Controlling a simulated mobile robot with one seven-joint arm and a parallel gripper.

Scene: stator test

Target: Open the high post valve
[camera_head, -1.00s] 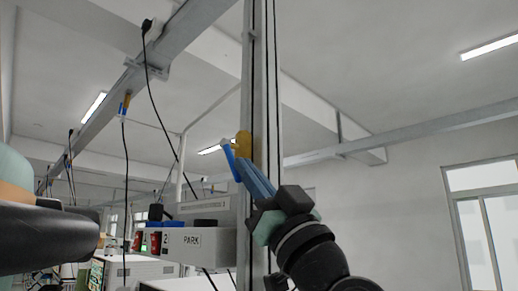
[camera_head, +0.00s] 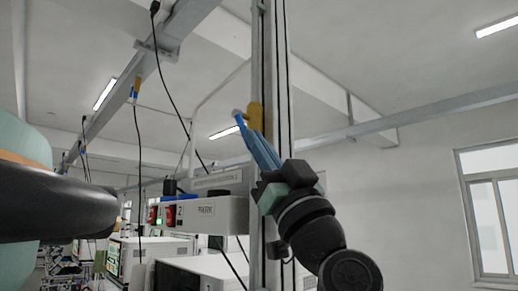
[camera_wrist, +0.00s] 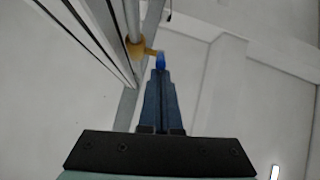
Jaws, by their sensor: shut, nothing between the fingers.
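The high post valve has a yellow body (camera_head: 256,115) on the tall grey post and a bright blue lever (camera_head: 240,120). In the wrist view the yellow body (camera_wrist: 139,48) is left of centre near the top, and the blue lever (camera_wrist: 160,63) is straight ahead of the fingertips. My gripper (camera_head: 250,138) has dull blue fingers, shut with nothing between them. In the wrist view my gripper (camera_wrist: 159,78) is right at the lever and overlaps it in the picture. I cannot tell whether they touch.
The tall grey post (camera_head: 284,90) with dark cables stands close beside my gripper. A grey box labelled PARK (camera_head: 220,213) is on the post's left, lower down. Another yellow and blue fitting (camera_head: 135,90) hangs from a ceiling beam. The room right of the post is clear.

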